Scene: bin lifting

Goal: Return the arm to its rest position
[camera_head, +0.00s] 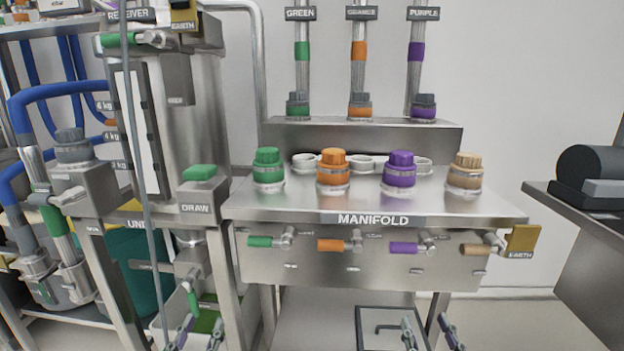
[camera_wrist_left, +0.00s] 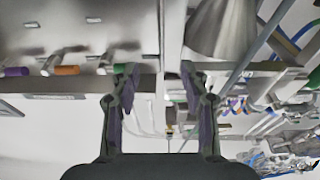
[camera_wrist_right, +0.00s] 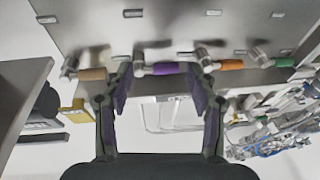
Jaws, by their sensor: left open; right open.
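My left gripper (camera_head: 199,336) shows at the bottom edge of the head view, below the draw unit, with its fingers apart and nothing between them. In the left wrist view my left gripper (camera_wrist_left: 162,95) is open and empty. My right gripper (camera_head: 430,334) shows at the bottom edge of the head view, below the manifold (camera_head: 372,219), fingers apart. In the right wrist view my right gripper (camera_wrist_right: 162,95) is open and empty. Neither gripper touches anything. Most of both arms is out of the head view.
The manifold carries green (camera_head: 268,167), orange (camera_head: 333,168), purple (camera_head: 400,170) and tan (camera_head: 466,171) caps, with valve handles along its front. A draw unit with a green knob (camera_head: 200,173) stands left. A dark table (camera_head: 590,222) stands right. A white bin (camera_head: 176,325) sits low at left.

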